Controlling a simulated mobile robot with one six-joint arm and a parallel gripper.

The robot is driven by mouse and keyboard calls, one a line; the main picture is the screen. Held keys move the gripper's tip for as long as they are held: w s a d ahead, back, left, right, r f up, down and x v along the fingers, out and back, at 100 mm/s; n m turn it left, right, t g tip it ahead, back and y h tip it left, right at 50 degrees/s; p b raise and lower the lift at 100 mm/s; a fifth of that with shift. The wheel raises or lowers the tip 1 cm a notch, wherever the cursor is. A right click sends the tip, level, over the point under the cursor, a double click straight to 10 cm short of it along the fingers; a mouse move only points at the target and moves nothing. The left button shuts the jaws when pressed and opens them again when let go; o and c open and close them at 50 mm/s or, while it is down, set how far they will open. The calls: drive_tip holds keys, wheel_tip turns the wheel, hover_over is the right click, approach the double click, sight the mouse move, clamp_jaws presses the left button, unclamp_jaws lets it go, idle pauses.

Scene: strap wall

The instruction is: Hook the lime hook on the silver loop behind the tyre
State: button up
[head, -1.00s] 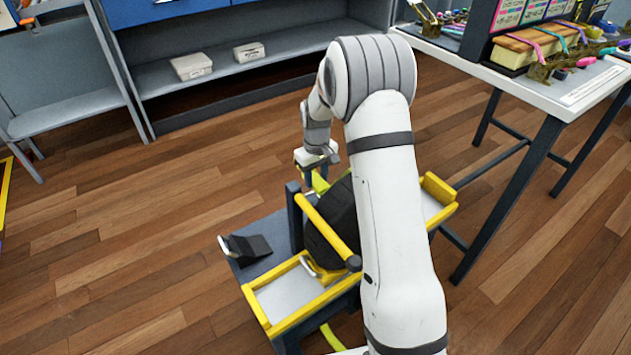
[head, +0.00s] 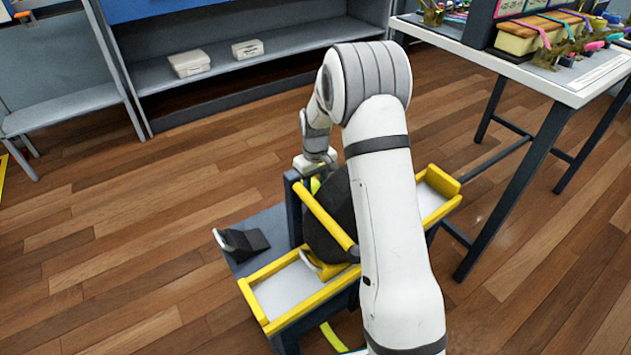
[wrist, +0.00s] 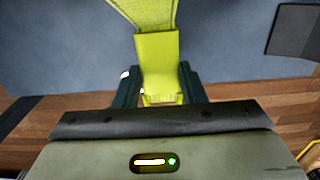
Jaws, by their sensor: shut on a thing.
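My gripper (wrist: 160,88) is shut on the lime hook (wrist: 158,62), between its two dark fingers in the wrist view. A lime strap (wrist: 145,12) runs from the hook to the top edge. In the head view my gripper (head: 317,172) is low beside the black tyre (head: 325,230), on its far side, and largely hidden by the dark post and yellow bar. A silver loop (head: 221,239) stands on a dark wedge block (head: 246,242) left of the tyre. The loop is apart from the gripper.
The tyre sits in a yellow-edged tray (head: 285,294) with a yellow bar (head: 325,215) across it and a dark post (head: 295,205) beside my gripper. A blue-grey platform (head: 262,225) lies under the wedge block. A white table (head: 560,88) stands at right. Wooden floor is clear at left.

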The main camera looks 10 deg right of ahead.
drive_tip(key=shift+f+b, duration=1.45)
drive_tip(key=shift+f, duration=1.6)
drive_tip(key=shift+s+r, duration=0.1)
drive_tip(key=shift+s, duration=0.1)
drive_tip(key=shift+s+d, duration=0.1)
drive_tip(key=shift+s, duration=0.05)
drive_tip(key=shift+s+d+f, duration=0.1)
drive_tip(key=shift+s+d, duration=0.15)
drive_tip(key=shift+s, duration=0.35)
drive_tip(key=shift+s+d+f, duration=0.1)
drive_tip(key=shift+s+d, duration=0.15)
drive_tip(key=shift+s, duration=0.3)
drive_tip(key=shift+s, duration=0.2)
drive_tip(key=o, duration=1.1)
